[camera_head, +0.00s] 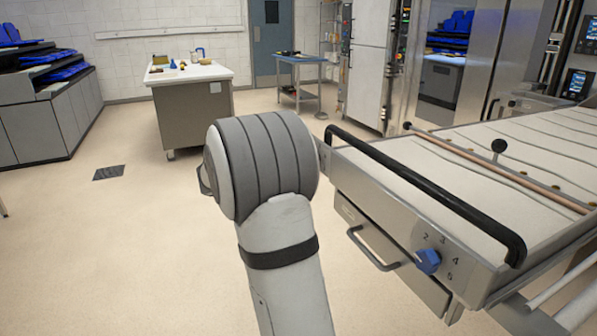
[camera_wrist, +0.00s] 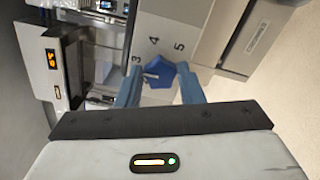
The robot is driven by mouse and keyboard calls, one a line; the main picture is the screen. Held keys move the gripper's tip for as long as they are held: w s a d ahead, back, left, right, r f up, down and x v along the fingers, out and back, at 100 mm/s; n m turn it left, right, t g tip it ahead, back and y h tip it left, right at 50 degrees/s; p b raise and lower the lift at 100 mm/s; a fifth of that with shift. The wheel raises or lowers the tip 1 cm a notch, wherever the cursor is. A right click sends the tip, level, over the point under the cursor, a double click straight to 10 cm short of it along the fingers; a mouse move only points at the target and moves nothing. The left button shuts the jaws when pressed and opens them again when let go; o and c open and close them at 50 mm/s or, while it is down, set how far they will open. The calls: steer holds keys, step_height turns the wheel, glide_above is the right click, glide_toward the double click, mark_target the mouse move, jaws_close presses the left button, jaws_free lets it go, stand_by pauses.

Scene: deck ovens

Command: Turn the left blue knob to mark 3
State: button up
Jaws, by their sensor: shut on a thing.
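In the wrist view, a blue knob (camera_wrist: 163,71) sits on a grey panel marked 3, 4 and 5. My gripper (camera_wrist: 159,87) is shut on this knob, one blue finger on each side. A pale mark shows on the knob, but I cannot tell for sure which number it points to. In the head view, another blue knob (camera_head: 428,261) with marks 2 to 5 around it stands free, with no gripper on it. My gripper and the held knob are hidden behind my arm there.
A loader with a black handrail (camera_head: 430,189) and a metal pull handle (camera_head: 372,250) is at the right. A white-topped table (camera_head: 215,72) and a blue-topped table (camera_head: 302,59) stand farther back. Orange displays (camera_wrist: 52,59) show in the wrist view.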

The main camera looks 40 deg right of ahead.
steer(key=shift+w+r+m, duration=0.1)
steer(key=shift+m, duration=0.2)
steer(key=o, duration=1)
steer(key=v, duration=0.7)
steer(key=shift+a, duration=0.4)
steer(key=shift+c, duration=0.2)
